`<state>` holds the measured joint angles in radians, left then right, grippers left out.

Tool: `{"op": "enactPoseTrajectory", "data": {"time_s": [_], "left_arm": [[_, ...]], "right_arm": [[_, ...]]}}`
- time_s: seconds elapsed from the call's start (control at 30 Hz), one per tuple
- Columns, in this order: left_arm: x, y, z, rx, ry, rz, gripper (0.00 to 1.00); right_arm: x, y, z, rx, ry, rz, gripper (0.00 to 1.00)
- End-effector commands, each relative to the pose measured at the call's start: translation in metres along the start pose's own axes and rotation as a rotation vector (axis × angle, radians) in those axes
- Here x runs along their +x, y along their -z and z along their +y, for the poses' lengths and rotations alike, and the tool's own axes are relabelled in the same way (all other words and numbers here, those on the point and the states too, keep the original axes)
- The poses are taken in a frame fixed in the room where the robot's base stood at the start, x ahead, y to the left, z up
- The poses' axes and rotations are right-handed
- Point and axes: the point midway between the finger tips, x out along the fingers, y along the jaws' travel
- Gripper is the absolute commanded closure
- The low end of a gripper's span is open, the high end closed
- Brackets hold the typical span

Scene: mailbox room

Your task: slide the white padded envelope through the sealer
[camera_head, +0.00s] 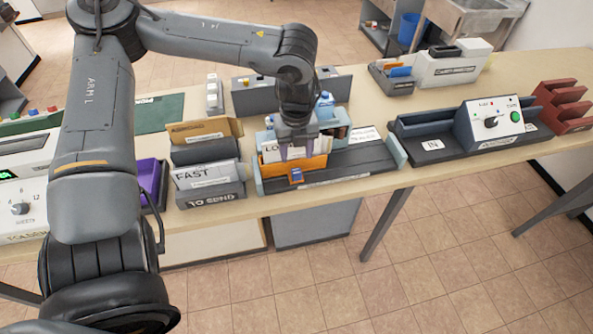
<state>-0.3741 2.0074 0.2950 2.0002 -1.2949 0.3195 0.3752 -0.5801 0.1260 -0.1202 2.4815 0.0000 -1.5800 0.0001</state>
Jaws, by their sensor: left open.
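The sealer (490,122) is a grey and white machine with a knob and a green button at the right of the table. Its trough on the left carries an "IN" sign. My left gripper (296,152) is open and points down over an orange holder in the middle of the table. Pale flat items with partly hidden lettering stand there, and the gripper covers part of them. A white envelope marked "FAST" (205,174) stands in the "TO SEND" rack to the left. I cannot tell which pale item is the padded envelope. My right gripper is out of view.
The "TO SEND" rack (212,200) also holds brown and dark envelopes. A dark tray (355,168) lies right of the gripper.

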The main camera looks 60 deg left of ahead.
Motion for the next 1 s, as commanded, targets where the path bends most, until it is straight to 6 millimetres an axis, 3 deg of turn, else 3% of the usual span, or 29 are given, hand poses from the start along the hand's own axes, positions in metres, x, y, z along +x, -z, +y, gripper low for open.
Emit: {"op": "enactPoseTrajectory", "data": {"time_s": [0.1, 0.4, 0.9, 1.0], "left_arm": [[0.024, 0.000, 0.001, -0.001, -0.003, 0.003, 0.45], [0.063, 0.000, 0.001, -0.002, -0.001, 0.001, 0.45], [0.073, 0.000, 0.000, -0.001, 0.001, 0.000, 0.45], [0.073, 0.000, 0.000, -0.001, 0.000, 0.000, 0.60]], "right_arm": [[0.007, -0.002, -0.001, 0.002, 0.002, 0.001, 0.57], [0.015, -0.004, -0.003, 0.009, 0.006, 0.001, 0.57], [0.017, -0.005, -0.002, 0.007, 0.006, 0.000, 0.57], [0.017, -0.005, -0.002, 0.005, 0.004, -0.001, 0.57]]}}
